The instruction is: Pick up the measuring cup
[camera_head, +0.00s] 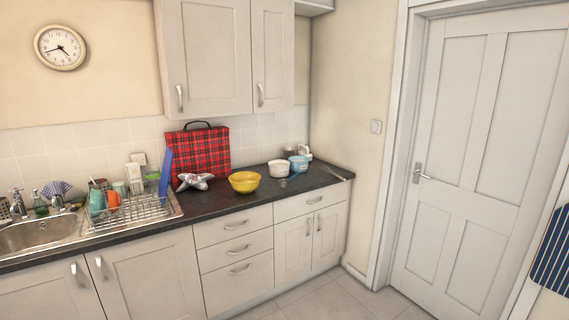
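No measuring cup can be told with certainty at this size. On the dark counter (235,208) stand a white round vessel (278,169) and a light blue vessel (298,164) beside it, near the right end. Small white items (305,153) stand behind them against the wall. A teal cup (97,201) and an orange cup (113,199) are in the wire dish rack (150,213) at the left. Neither of my grippers shows in the head view.
A yellow bowl (244,182) and a silver object (195,182) stand in front of a red tartan case (205,152). The sink (35,234) is at the far left. A closed white door (468,150) is at the right. The visible tiled floor (345,300) is clear.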

